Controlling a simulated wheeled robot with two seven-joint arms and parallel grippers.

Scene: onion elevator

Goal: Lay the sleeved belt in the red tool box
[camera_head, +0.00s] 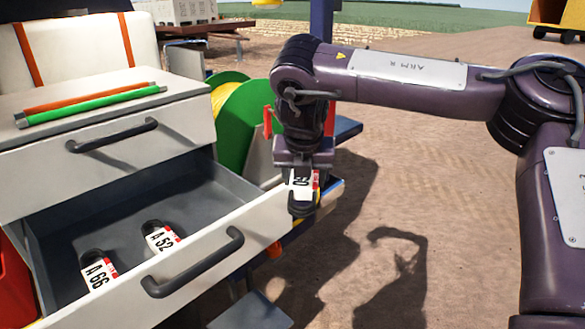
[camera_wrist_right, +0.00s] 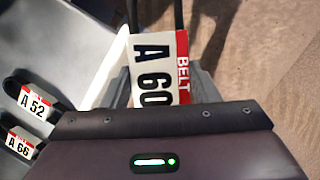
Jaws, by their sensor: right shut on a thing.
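My right gripper (camera_head: 302,170) is shut on a black belt in a white sleeve (camera_head: 301,184) with a red strip. In the right wrist view the sleeve (camera_wrist_right: 155,72) reads "A 60" and "BELT". It is held in the air just right of the open drawer's front. Two more sleeved belts lie in the drawer: A 52 (camera_head: 161,239) and A 66 (camera_head: 98,272). They also show in the right wrist view as A 52 (camera_wrist_right: 34,102) and A 66 (camera_wrist_right: 20,146). A red surface (camera_head: 14,287) is cut off at the left edge; I cannot tell if it is the tool box. My left gripper is out of view.
The open grey drawer (camera_head: 120,209) has a white front with a dark handle (camera_head: 193,263). An orange rod (camera_head: 90,97) and a green rod (camera_head: 92,105) lie on the cabinet top. A green reel (camera_head: 238,115) stands behind. Open dirt ground lies to the right.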

